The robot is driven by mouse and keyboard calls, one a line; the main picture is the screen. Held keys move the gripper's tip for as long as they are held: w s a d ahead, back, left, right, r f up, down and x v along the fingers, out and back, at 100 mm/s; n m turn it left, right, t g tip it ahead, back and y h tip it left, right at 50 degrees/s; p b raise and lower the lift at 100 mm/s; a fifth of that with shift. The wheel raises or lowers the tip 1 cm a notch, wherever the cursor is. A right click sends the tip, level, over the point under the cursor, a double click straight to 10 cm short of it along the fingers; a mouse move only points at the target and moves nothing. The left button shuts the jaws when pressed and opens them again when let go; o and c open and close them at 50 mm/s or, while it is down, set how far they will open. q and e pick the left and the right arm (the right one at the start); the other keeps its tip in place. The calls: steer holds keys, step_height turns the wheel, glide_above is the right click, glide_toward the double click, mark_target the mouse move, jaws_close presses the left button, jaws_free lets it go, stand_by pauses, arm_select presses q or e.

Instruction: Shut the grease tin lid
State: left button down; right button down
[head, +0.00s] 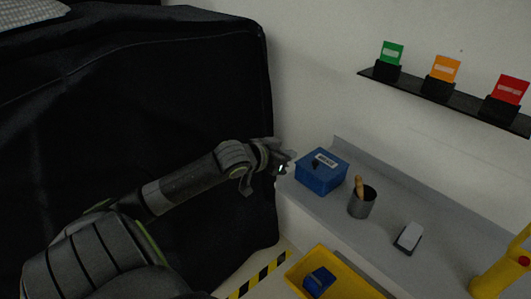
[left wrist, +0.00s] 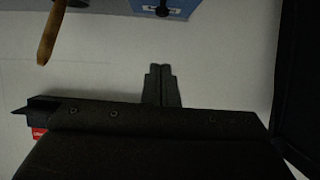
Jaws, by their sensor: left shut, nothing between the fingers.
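The grease tin (head: 318,183) is a blue box with a white label and a dark knob, standing on the grey bench at its left end. Its lid lies over the top; I cannot tell whether it is fully down. My left gripper (head: 288,161) is just left of the tin, shut and empty, with a small gap to it in the picture. In the left wrist view the closed fingers (left wrist: 162,68) point toward the tin (left wrist: 188,8), which is cut off by the top edge. My right gripper is not in view.
A grey cup (head: 362,206) with a wooden-handled tool stands right of the tin. A grey-white block (head: 408,238) lies farther right on the bench (head: 385,222). A yellow crate (head: 345,286) holds a blue item below. A black-covered cart (head: 150,100) fills the left.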

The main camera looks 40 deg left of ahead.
arm_select(q)
steer(key=p+v, duration=0.1)
steer(key=v, duration=0.7)
steer(key=shift+s+f+p, duration=0.2)
steer(key=shift+f+p, duration=0.1)
steer(key=shift+p, duration=0.05)
